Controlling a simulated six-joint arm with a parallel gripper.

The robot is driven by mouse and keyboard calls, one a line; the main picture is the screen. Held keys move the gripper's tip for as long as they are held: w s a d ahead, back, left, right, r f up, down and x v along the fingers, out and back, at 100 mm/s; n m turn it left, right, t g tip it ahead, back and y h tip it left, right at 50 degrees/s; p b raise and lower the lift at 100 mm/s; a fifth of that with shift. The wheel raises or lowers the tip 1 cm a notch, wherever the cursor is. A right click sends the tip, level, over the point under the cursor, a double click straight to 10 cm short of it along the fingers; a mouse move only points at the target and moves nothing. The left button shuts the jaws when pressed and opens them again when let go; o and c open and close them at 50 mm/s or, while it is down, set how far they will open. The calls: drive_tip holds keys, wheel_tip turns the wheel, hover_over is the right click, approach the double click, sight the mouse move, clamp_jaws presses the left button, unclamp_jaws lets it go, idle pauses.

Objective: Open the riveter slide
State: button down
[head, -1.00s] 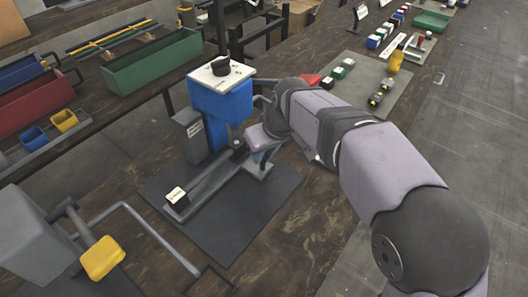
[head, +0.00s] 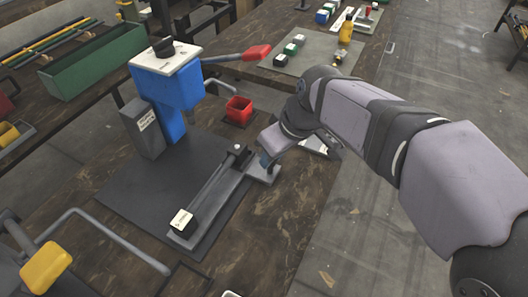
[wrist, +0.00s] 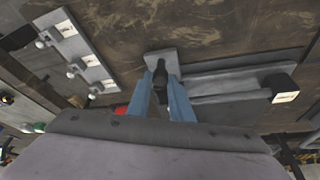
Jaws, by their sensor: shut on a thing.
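The riveter (head: 172,88) is a blue press with a white top and a red-tipped lever, standing on a dark mat in the head view. Its slide (head: 212,190) is a long grey rail with a white-faced black block at the near end, lying out to the right of the press body. My gripper (head: 268,161) is at the slide's far end. In the wrist view, the blue fingers of my gripper (wrist: 163,88) are shut around a dark knob (wrist: 161,72) at the end of the slide (wrist: 225,84). The fingers partly hide the knob.
A red cup (head: 239,109) sits close behind the slide's far end. A grey crank handle with a yellow grip (head: 46,268) is at lower left. A green bin (head: 95,62) stands behind the press.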

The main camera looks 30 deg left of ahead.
drive_tip(key=c, duration=1.6)
unclamp_jaws()
drive_tip(key=shift+r, duration=0.1)
drive_tip(key=shift+p+v, duration=0.3)
drive_tip(key=shift+v, duration=3.3)
